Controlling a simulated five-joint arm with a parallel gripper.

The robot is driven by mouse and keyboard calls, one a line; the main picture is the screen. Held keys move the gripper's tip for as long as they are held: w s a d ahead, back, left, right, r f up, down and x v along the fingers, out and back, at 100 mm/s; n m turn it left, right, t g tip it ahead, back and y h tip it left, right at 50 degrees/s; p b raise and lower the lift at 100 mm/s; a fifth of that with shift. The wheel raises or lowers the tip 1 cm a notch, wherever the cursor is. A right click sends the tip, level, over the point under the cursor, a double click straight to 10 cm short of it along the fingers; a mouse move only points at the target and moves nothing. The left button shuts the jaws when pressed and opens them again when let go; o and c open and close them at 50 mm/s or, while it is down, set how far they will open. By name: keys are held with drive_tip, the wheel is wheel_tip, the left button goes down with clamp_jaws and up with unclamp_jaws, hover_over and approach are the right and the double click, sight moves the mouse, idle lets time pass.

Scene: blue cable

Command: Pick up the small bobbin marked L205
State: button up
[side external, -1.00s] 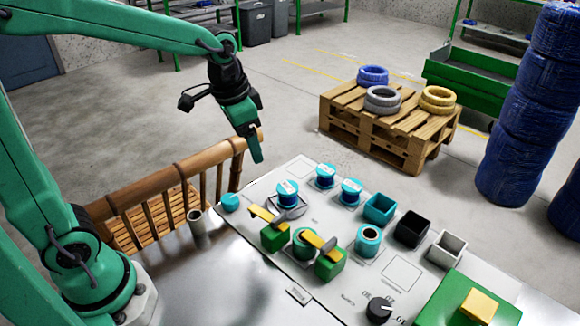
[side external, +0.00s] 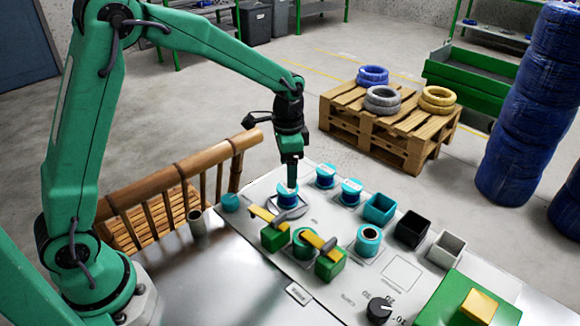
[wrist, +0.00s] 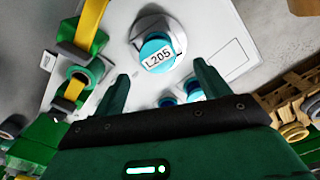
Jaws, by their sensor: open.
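The bobbin marked L205 (wrist: 158,57) has a bright blue body and a white label on top. My gripper (side external: 291,183) points down just above that bobbin. In the wrist view my gripper (wrist: 163,82) shows its two green fingers apart, with the bobbin ahead of and between them. Nothing is between the jaws that I can see. The exact gap to the bobbin is hard to tell.
Two similar bobbins (side external: 325,177) (side external: 351,192) stand to the right. Green blocks with yellow levers (side external: 274,238) sit close in front. A spool (side external: 368,240) and teal, black and white boxes (side external: 380,208) are further right.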

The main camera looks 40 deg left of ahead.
sight(288, 190)
drive_tip(key=shift+s+d+f, duration=0.1)
drive_tip(key=shift+s+f, duration=0.05)
drive_tip(key=shift+f, duration=3.75)
drive_tip(key=c, duration=1.2)
drive_tip(key=shift+o, duration=0.2)
drive_tip(key=shift+r, duration=0.15)
drive_tip(key=shift+r, duration=0.55)
drive_tip(key=r, duration=0.3)
drive_tip(key=shift+s+d+r, duration=0.1)
drive_tip(key=shift+s+d, duration=0.05)
drive_tip(key=shift+d, duration=0.1)
drive_tip(key=s+d+r, duration=0.6)
drive_tip(key=d, duration=0.3)
drive_tip(key=shift+s+r, duration=0.25)
drive_tip(key=shift+s, duration=0.05)
